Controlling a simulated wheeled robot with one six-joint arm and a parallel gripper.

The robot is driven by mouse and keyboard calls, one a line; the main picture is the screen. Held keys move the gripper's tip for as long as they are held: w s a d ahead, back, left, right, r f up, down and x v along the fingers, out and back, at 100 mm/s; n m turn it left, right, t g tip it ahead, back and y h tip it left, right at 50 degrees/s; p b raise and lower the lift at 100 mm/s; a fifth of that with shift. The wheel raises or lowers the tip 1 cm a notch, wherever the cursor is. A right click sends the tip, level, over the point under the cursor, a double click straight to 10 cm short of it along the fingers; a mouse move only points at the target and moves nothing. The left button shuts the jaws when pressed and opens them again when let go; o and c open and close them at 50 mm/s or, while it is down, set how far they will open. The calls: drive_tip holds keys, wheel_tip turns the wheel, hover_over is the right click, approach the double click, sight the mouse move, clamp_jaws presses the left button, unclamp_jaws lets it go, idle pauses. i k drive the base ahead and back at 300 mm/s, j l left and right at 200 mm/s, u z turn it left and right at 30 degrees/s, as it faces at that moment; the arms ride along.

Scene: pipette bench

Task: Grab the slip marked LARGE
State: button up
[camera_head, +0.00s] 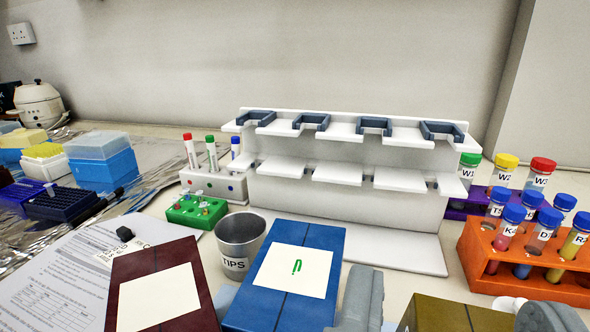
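No slip on which LARGE can be read shows in the camera_head view. A small white slip with black print (108,256) lies on the papers at the left, beside a small black block (125,234); its words are unreadable. A dark red box (205,270) and a blue box (333,240) carry blank-looking white labels; a green clip-like mark is on the blue one's. An olive box (425,312) is cut off at the bottom. My gripper (455,302) shows as two grey fingers at the bottom edge, wide apart, with nothing held between them.
A white pipette stand (350,235) with empty dark holders fills the middle. A grey TIPS cup (240,240) stands before it. Orange and purple tube racks (480,268) are at the right. Tip boxes (103,170) and a green block (196,210) are at the left.

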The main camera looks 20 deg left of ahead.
sight(106, 258)
drive_tip(key=j+u, duration=0.1)
drive_tip(key=u, duration=0.65)
drive_tip(key=j+u, duration=0.15)
drive_tip(key=u, duration=0.2)
drive_tip(key=i, duration=0.05)
